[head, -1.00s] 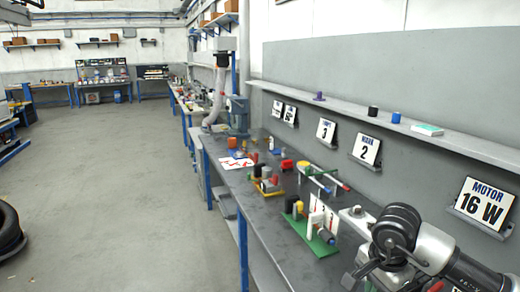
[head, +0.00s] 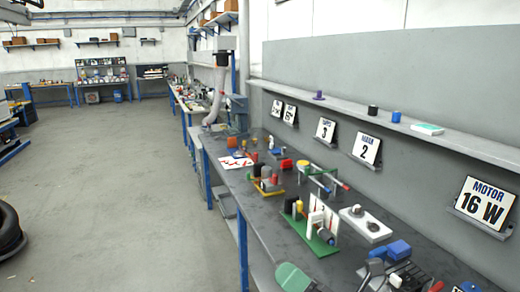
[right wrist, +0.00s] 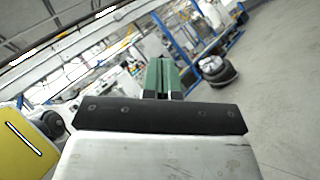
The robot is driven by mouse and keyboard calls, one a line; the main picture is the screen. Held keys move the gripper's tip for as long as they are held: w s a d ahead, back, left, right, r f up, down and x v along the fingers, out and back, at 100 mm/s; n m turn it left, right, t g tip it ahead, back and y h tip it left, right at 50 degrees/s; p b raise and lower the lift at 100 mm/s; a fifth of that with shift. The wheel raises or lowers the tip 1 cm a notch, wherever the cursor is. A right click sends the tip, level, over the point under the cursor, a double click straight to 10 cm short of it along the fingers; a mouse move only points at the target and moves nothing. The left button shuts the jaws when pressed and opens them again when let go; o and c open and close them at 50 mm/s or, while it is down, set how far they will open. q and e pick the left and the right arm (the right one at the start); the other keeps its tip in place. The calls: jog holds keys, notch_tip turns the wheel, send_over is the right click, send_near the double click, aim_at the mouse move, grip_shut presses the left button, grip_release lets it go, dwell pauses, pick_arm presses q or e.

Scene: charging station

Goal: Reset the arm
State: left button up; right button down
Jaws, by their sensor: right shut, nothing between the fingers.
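My right gripper (head: 293,278) shows at the bottom edge of the head view as a green fingertip, low beside the front of the workbench (head: 262,225). In the right wrist view its two green fingers (right wrist: 162,76) are together with nothing between them. My left gripper is not in view.
A green board (head: 312,240) with small parts, a white plate with a round part (head: 365,224) and blue-and-grey items (head: 398,250) stand on the bench. A grey shelf (head: 450,142) runs along the wall. The floor at left is clear, apart from a black tyre (head: 8,230).

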jog(key=w+d+f+m+t+h, duration=0.1)
jog(key=d+f+m+t+h, duration=0.3)
jog(key=m+h, duration=0.45)
jog(key=w+d+f+m+t+h, duration=0.1)
jog(key=d+f+m+t+h, duration=0.35)
jog(key=m, duration=0.75)
jog(key=s+d+f+m+g+h, duration=0.5)
jog(key=d+f+m+g+h, duration=0.25)
jog(key=f+m, duration=0.25)
jog(key=s+f+m+g, duration=0.3)
jog(key=s+f+g, duration=0.2)
jog(key=s, duration=0.3)
jog(key=s+f+m+g, duration=0.3)
jog(key=s+f+g, duration=0.25)
jog(key=s, duration=0.25)
notch_tip(320, 180, down, 24)
jog(key=s+d+f+n+g, duration=0.1)
jog(key=s+d+f+g, duration=0.1)
jog(key=s+f, duration=1.5)
jog(key=shift+d+f+y, duration=0.25)
jog(key=shift+d+y, duration=0.1)
jog(key=shift+d, duration=0.1)
